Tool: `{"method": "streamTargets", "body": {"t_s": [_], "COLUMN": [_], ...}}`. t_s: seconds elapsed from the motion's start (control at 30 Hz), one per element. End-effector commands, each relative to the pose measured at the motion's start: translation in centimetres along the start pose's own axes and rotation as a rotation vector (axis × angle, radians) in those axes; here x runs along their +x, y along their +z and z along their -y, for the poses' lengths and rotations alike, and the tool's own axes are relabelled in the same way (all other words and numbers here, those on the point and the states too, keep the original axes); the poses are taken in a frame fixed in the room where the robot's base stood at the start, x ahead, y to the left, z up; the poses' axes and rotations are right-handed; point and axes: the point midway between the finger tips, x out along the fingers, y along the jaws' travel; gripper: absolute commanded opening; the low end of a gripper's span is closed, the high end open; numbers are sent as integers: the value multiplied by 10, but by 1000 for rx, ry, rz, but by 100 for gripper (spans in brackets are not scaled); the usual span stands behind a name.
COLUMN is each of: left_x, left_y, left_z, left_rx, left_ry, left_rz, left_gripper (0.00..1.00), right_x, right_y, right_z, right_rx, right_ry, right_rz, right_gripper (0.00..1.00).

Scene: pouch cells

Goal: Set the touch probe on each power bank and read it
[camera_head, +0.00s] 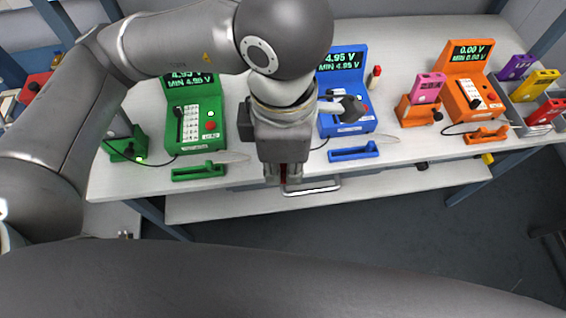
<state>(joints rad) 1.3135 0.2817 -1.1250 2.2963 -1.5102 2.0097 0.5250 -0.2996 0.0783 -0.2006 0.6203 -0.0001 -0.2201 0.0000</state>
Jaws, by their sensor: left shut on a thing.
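My left gripper (284,176) points down at the table's front edge, shut on a small red thing mostly hidden by its fingers. A pink power bank (428,87) stands in an orange dock (418,112). Purple (515,67), yellow (535,84) and red (545,112) power banks stand at the far right. A green meter (195,115) and a blue meter (345,70) both show 4.95 V; the green one's top is partly covered by my arm. An orange meter (472,85) shows 0.00 V. My right gripper is not in view.
Green (198,171), blue (353,152) and orange (487,135) holders lie along the table's (400,148) front edge. A green dock (127,147) with a lit lamp stands left. A red-topped thing (374,77) stands beside the blue meter. Thin black cables run between devices.

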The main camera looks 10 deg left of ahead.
Motion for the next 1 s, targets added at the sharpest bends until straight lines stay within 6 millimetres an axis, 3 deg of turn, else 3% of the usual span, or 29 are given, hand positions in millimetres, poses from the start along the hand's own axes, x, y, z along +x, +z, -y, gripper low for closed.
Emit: {"method": "streamTargets", "body": {"t_s": [0.1, 0.47, 1.0], "left_x": [-8, -5, -3], "left_y": [0, 0, -2], "left_z": [0, -4, -74], "left_rx": [0, -3, -4], "left_ry": [1, 1, 1], "left_rz": [0, 0, 0], "left_gripper": [0, 0, 0], "right_x": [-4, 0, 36], "right_y": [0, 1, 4], "right_z": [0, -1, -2], "right_rx": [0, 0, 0], "right_ry": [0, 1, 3], "right_rz": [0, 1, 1], "right_gripper": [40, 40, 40]}}
